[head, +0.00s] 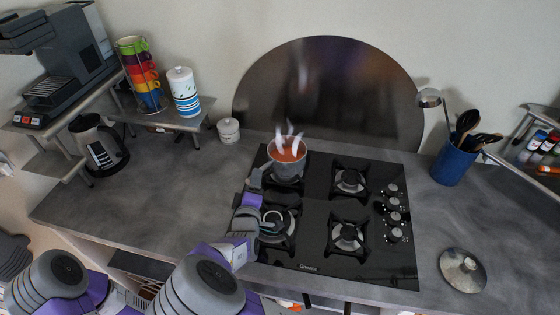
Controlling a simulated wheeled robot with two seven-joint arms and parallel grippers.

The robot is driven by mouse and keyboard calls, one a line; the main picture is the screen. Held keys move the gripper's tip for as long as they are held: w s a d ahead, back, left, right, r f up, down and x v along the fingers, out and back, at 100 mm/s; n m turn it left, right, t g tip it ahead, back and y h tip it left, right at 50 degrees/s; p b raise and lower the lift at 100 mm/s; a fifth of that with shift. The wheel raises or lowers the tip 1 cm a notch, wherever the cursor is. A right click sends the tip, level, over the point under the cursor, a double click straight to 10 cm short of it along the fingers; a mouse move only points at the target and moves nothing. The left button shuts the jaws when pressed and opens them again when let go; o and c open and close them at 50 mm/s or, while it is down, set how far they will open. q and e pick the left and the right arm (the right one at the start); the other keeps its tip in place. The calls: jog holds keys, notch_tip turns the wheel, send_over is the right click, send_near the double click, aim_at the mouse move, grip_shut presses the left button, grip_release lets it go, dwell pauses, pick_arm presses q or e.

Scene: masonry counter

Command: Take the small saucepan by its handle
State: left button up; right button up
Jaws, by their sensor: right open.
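The small saucepan (285,170) is a grey metal pot with orange-red, steaming contents. It stands upright on the back left burner of the black hob (315,215). My right gripper (257,183) is open, at the front left of the saucepan and above the left side of the hob. Its fingers are close to the pot's lower left side. The saucepan's handle cannot be made out clearly; the gripper may cover it. I cannot tell whether the fingers touch the pan. My left gripper is not in view.
A glass lid (462,270) lies on the counter at the right. A blue utensil holder (453,163) stands at the back right. A white jar (229,130) stands left of the hob. A kettle (98,145) is further left. The counter between kettle and hob is clear.

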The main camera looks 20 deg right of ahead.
jog(key=x, duration=0.3)
jog(key=shift+w+d+f, duration=0.1)
jog(key=shift+w+d, duration=0.2)
grip_shut()
dwell(0.3)
dwell(0.9)
